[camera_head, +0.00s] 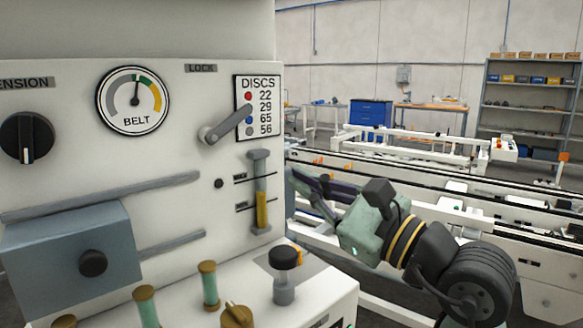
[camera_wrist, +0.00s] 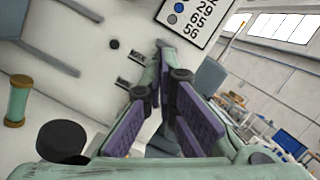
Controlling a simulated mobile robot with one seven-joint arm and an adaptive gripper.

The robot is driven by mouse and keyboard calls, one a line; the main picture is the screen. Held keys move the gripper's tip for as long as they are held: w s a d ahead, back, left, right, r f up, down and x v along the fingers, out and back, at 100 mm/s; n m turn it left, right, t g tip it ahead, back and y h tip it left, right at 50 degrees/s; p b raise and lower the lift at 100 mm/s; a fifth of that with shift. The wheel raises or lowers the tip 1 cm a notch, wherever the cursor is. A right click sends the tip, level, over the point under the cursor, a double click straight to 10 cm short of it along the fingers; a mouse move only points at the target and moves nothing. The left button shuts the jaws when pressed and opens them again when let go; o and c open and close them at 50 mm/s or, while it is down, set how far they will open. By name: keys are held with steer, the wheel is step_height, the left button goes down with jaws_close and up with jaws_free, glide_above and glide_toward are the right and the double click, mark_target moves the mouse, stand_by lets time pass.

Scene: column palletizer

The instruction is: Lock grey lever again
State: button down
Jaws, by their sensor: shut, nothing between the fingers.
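The grey lever (camera_head: 228,124) sits under the LOCK label (camera_head: 201,68) on the white panel. It points up and to the right, and its tip overlaps the left edge of the DISCS chart (camera_head: 258,107). My gripper (camera_head: 293,178) is to the right of the panel, below and right of the lever, and apart from it. In the wrist view my gripper (camera_wrist: 168,62) has its purple-padded fingers converging at the tips, with nothing held. The lever cannot be made out in the wrist view; the chart (camera_wrist: 190,18) shows at the top.
A vertical slider (camera_head: 262,190) with a yellow lower part is below the chart. The BELT gauge (camera_head: 134,101) and a black knob (camera_head: 27,138) are at left. A blue-grey box (camera_head: 70,262) projects from the panel. A black-topped knob (camera_head: 284,258) and green posts stand on the ledge.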

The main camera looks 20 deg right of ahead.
mark_target(229, 124)
steer(key=p+x, duration=0.1)
steer(key=x, duration=0.2)
steer(key=p+x, duration=0.1)
steer(key=x, duration=0.2)
steer(key=p+x, duration=0.1)
steer(key=x, duration=0.2)
steer(key=shift+s+a+r, duration=0.1)
steer(key=shift+s+r, duration=0.1)
steer(key=shift+r, duration=0.05)
steer(key=shift+s+a+r+p, duration=0.15)
steer(key=shift+a+r+p, duration=0.15)
steer(key=shift+r, duration=0.25)
steer(key=shift+s+a+r+p, duration=0.2)
steer(key=shift+r+p, duration=0.15)
steer(key=shift+r, duration=0.2)
steer(key=shift+s+a+r, duration=0.1)
steer(key=shift+a+r, duration=0.15)
steer(key=shift+r, duration=0.05)
